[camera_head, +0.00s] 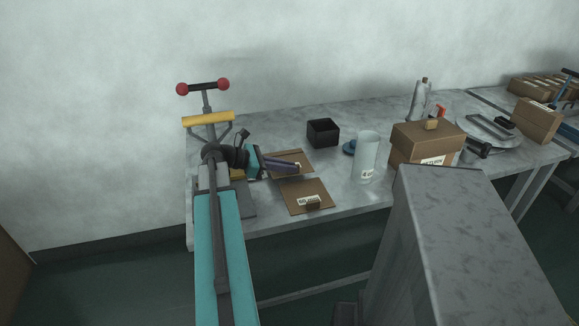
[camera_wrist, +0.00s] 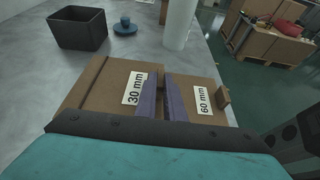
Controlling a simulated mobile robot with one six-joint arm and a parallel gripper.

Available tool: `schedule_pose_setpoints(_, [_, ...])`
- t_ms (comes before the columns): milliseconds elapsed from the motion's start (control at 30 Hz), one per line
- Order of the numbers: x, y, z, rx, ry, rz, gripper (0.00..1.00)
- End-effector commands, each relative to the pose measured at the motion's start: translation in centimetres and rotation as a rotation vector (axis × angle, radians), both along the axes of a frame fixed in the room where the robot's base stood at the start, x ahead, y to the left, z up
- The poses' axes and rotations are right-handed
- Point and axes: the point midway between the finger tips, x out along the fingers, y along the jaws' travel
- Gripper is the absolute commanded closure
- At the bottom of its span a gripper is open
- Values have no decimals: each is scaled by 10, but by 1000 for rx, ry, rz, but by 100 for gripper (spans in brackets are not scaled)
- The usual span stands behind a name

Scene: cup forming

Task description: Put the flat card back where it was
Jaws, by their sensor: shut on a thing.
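A brown flat card marked "30 mm" (camera_wrist: 112,85) is under and beside my gripper (camera_wrist: 164,88). My purple fingers are close together at the card's right edge and shut on it, apparently at a small tab that they mostly hide. In the head view my gripper (camera_head: 297,168) reaches right over the table, and the card (camera_head: 291,156) shows partly behind the fingers. I cannot tell whether it touches the table. A second brown card marked "60 mm" (camera_head: 306,190) lies flat near the table's front edge, with its own small tab. It also shows in the wrist view (camera_wrist: 204,83).
A black open box (camera_head: 323,132), a blue dish (camera_head: 349,147) and a pale cylinder (camera_head: 366,157) stand behind and right of the cards. A brown carton (camera_head: 427,143) is further right. A press with red-balled handles (camera_head: 203,87) stands at the left. Bare table lies between box and cards.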

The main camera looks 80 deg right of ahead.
Motion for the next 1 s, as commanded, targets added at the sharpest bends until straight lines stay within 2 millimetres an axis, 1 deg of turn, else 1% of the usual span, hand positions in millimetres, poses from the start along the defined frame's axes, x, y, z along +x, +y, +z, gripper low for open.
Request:
schedule_pose_setpoints(33, [0, -8, 0, 0, 0, -1, 100])
schedule_pose_setpoints(200, [0, -28, -2, 0, 0, 1, 100])
schedule_pose_setpoints(433, [-1, -49, -4, 0, 0, 0, 100])
schedule_pose_setpoints(567, [-2, -53, -5, 0, 0, 1, 100])
schedule_pose_setpoints(867, [-1, -53, -5, 0, 0, 2, 100])
schedule_pose_setpoints(1000, [-1, -53, -9, 1, 0, 3, 100])
